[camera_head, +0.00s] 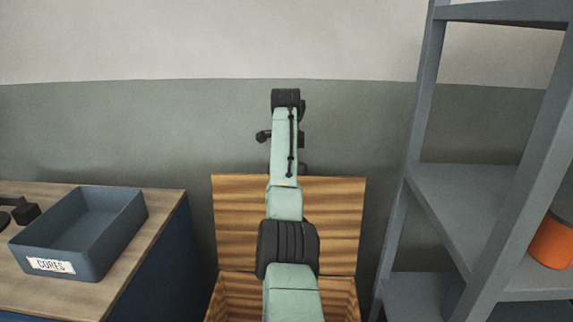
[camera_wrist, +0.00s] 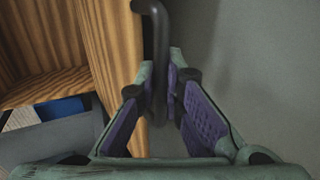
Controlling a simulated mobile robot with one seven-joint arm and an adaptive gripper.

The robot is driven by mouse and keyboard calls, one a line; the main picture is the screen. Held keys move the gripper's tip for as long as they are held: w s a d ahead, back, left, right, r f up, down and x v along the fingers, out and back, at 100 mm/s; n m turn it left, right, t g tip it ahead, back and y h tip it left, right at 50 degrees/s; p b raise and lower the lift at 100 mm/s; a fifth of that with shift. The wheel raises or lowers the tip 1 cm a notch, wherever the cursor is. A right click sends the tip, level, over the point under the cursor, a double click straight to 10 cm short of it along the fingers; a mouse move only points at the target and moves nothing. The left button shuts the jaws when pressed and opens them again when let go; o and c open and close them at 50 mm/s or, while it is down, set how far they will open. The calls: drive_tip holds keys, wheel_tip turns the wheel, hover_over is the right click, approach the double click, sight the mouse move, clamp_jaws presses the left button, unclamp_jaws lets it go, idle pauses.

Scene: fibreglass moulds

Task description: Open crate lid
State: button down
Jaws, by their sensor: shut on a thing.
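The wooden crate shows in the head view, with its striped lid (camera_head: 235,225) standing upright against the back wall and its body (camera_head: 232,296) below. The lid also shows in the wrist view (camera_wrist: 118,45), edge on. A dark handle bar (camera_wrist: 152,22) curves out from the lid there. My gripper (camera_wrist: 163,82) is shut on this handle, with a purple-padded finger on each side of it. In the head view my green arm reaches over the crate and covers the middle of the lid; the gripper's fingertips and the handle are hidden there.
A blue-grey bin labelled CORES (camera_head: 82,232) stands on a wood-topped bench (camera_head: 150,250) at left. A grey metal shelf unit (camera_head: 440,190) stands close on the right, with an orange container (camera_head: 551,243) on it. The wall is just behind the lid.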

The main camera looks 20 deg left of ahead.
drive_tip(key=shift+d+f, duration=0.15)
drive_tip(key=shift+f, duration=0.1)
drive_tip(key=c, duration=1.7)
unclamp_jaws()
drive_tip(key=shift+r, duration=0.1)
drive_tip(key=v, duration=1.2)
